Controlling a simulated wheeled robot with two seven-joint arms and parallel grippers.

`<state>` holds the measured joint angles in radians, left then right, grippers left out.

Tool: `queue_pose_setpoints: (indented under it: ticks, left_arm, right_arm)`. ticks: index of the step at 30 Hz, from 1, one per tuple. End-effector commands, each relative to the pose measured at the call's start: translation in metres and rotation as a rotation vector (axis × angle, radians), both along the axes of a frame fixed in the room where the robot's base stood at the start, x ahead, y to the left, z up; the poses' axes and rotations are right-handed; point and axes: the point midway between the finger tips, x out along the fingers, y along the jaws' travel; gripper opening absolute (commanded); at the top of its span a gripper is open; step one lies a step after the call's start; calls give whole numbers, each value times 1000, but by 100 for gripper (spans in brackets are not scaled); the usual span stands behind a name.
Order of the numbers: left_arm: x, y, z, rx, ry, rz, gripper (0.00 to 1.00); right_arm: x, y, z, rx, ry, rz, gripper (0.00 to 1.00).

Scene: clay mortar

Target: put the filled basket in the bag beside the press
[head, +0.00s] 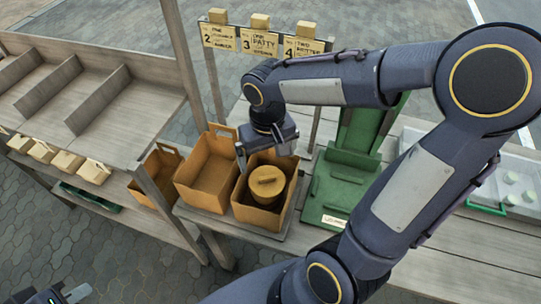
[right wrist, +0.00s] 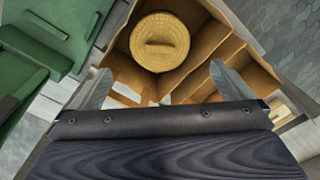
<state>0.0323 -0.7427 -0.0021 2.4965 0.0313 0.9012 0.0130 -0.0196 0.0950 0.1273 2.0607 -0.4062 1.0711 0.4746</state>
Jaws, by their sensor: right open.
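The filled basket is a round tan woven tub with a bar across its top. In the head view the basket (head: 267,184) sits inside an open brown bag (head: 258,217) on the bench, left of the green press (head: 343,176). My right gripper (head: 267,150) is open just above and behind it, its fingers apart and empty. In the right wrist view the basket (right wrist: 160,42) lies beyond and between the fingertips (right wrist: 160,82), not touching them. Contents below its top are hidden. My left gripper (head: 55,295) is cut off at the lower left corner.
Another open brown bag (head: 207,176) stands left of the basket's bag, with a smaller one (head: 157,178) further left. A wooden shelf rack (head: 90,95) fills the left. Signs (head: 258,42) stand behind. A clear tray (head: 505,185) lies right of the press.

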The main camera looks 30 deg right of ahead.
Motion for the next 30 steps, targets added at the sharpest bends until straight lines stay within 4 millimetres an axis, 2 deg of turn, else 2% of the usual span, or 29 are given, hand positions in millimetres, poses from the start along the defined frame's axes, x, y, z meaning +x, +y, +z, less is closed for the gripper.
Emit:
queue_pose_setpoints:
  ticks: [4, 9, 15, 21, 30]
  left_arm:
    - [0, 0, 0, 0, 0, 0, 0]
    - [0, 0, 0, 0, 0, 0, 0]
    - [0, 0, 0, 0, 0, 0, 0]
    - [0, 0, 0, 0, 0, 0, 0]
    - [0, 0, 0, 0, 0, 0, 0]
  right_arm:
    - [-22, -5, 18, 54, -65, -13, 100]
    - [-68, -5, 38, 178, -221, -30, 100]
    - [-105, 6, 46, 293, -407, -34, 100]
    - [-116, 12, 47, 335, -487, -32, 100]
    - [-116, 13, 47, 335, -488, -31, 100]
